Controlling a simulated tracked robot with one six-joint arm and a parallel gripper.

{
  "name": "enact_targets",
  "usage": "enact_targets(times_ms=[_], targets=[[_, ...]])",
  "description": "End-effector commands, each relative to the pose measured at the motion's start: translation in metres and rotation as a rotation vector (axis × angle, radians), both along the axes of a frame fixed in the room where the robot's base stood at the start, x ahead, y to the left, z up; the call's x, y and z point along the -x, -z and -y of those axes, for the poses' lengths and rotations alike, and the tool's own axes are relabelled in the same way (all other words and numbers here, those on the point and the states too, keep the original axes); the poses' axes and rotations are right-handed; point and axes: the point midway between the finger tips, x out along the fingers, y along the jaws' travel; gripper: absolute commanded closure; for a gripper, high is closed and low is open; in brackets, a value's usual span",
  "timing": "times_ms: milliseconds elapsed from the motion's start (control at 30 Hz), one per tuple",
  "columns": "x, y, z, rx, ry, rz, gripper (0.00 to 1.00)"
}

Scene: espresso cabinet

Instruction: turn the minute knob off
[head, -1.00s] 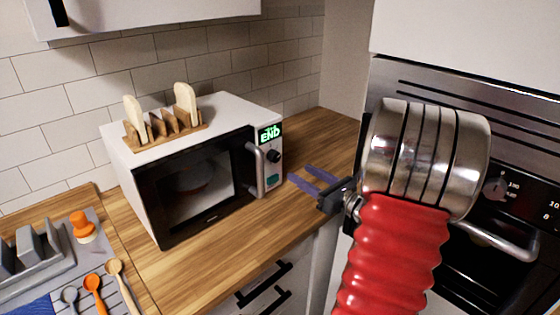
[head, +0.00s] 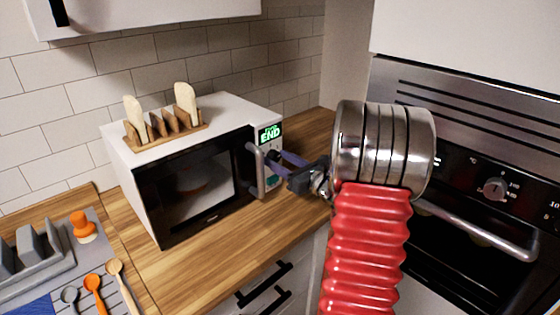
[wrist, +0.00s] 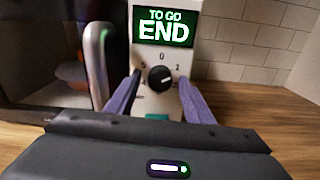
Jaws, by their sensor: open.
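The minute knob (wrist: 160,79) is a round black dial with a pale pointer on the white control panel of the microwave (head: 190,160). Numbers are printed around it, with 0 at the top. A green display reading "TO GO END" (wrist: 164,26) sits above it. My gripper (wrist: 158,92) is open, its purple fingers on either side of the knob in the wrist view. I cannot tell whether they touch it. In the head view my gripper (head: 281,160) is at the panel and hides the knob.
The microwave door handle (wrist: 96,65) stands out just left of my gripper. A wooden rack with slices (head: 165,130) is on top of the microwave. An oven (head: 480,190) with its own knob is at the right. The wooden counter is clear before the microwave.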

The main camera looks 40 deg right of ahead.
Motion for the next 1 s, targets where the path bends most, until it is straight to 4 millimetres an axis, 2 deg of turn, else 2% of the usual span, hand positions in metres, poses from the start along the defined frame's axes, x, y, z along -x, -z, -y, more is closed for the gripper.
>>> enact_targets(times_ms=[133, 700, 1000], targets=[[0.0003, 0.0000, 0.0001, 0.000, 0.000, 0.000, 0.53], [0.0007, -0.0001, 0.0005, 0.000, 0.001, 0.000, 0.93], [0.0008, -0.0001, 0.0006, 0.023, 0.001, 0.001, 0.93]])
